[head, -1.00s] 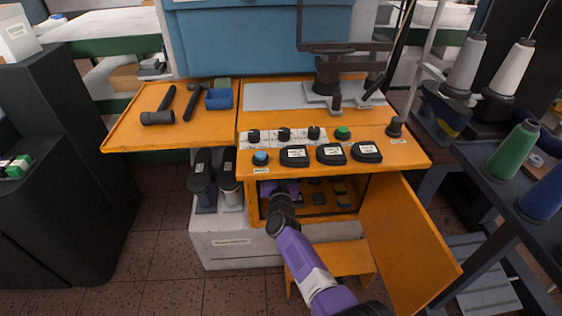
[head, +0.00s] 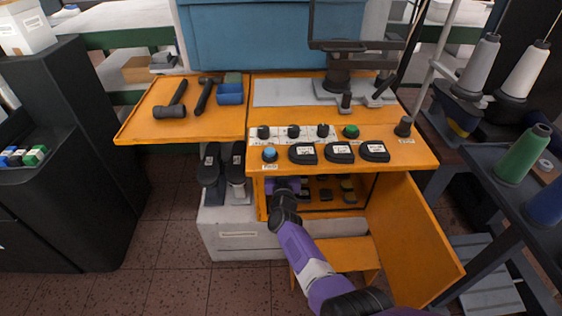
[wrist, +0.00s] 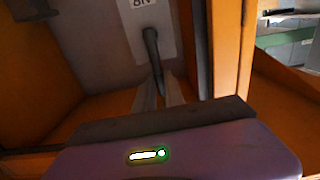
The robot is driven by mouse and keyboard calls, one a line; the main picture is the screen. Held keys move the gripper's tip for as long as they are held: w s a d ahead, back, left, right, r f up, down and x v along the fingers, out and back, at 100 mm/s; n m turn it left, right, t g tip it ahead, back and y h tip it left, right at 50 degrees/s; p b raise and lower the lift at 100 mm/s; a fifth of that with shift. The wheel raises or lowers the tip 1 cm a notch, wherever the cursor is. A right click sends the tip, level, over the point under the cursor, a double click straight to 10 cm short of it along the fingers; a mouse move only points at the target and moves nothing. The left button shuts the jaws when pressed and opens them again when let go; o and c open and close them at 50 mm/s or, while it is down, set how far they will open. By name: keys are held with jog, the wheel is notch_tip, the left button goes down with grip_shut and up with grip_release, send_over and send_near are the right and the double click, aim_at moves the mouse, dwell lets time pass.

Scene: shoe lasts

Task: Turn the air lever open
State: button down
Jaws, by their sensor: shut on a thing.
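The air lever (wrist: 152,50) is a dark, bent handle on a pale grey plate (wrist: 141,22) inside the orange cabinet. A label on the plate reads ON, upside down in the wrist view. My gripper (wrist: 158,98) is shut on the lower end of the lever, with its two grey fingers on either side. In the head view my gripper (head: 284,187) is inside the open cabinet (head: 259,190), below the control panel, and the lever is hidden there.
The orange cabinet door (head: 412,240) stands open to the right of my arm. Dark shoe lasts (head: 322,190) sit on the shelf behind my gripper. Two pedal-like dark parts (head: 226,165) stand left of the cabinet. Above are knobs and a blue button (head: 270,154).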

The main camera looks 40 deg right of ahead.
jog(key=c, duration=1.4)
grip_release()
jog(key=shift+f, duration=0.1)
jog(key=p+v, duration=0.4)
jog(key=v, duration=0.3)
jog(key=shift+s+a, duration=0.25)
jog(key=shift+s, duration=0.1)
